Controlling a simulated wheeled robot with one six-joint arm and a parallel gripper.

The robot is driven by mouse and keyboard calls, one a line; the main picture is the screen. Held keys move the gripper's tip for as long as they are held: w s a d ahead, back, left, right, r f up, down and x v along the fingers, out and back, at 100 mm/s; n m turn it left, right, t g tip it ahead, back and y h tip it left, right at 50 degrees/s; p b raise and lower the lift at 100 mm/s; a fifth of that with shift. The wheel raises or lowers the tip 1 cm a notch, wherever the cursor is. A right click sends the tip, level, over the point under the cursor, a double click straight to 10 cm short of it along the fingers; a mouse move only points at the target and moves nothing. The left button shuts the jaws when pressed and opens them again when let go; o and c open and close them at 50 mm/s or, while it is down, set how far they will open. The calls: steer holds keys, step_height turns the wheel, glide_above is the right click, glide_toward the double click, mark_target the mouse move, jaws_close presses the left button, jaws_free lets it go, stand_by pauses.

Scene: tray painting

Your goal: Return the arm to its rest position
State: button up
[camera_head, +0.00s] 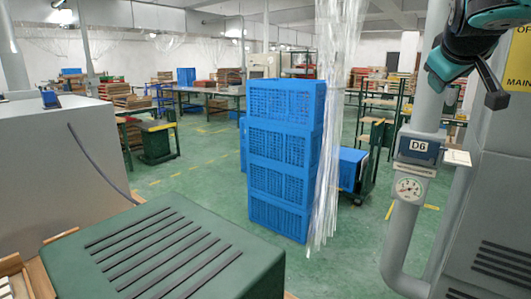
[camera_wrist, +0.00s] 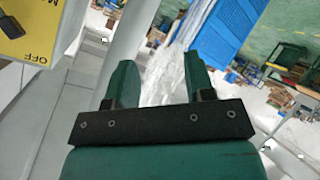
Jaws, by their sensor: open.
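My gripper (camera_wrist: 159,64) shows in the wrist view as two teal fingers on a black crossbar. The fingers stand apart with nothing between them, so it is open and empty. In the head view my teal and black arm (camera_head: 478,30) is at the top right, raised in front of the grey machine and near the grey pipe. Which part of it there is the fingertips is hard to tell.
A grey machine (camera_head: 498,165) with a yellow sign and a grey pipe (camera_head: 402,228) with a gauge stand at the right. Blue crates (camera_head: 281,165) are stacked mid-floor beside a clear strip curtain (camera_head: 331,130). A green slatted box (camera_head: 240,262) is in front.

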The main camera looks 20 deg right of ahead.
steer(key=s+a+f+n+g+y, duration=0.1)
steer(key=s+a+f+n+y, duration=0.1)
steer(key=a+f+y, duration=0.55)
steer(key=s+a+f+n+g+y, duration=0.25)
steer(key=a+f, duration=0.65)
steer(key=a, duration=0.6)
steer(key=s+a+f+n+g+y, duration=0.2)
steer(key=s+a+f+g, duration=0.3)
steer(key=s+a, duration=0.6)
steer(key=s+f, duration=0.2)
steer(key=s, duration=0.2)
steer(key=shift+a+f+n, duration=0.2)
steer(key=shift+n, duration=0.15)
steer(key=shift+c, duration=0.5)
steer(key=shift+d, duration=0.1)
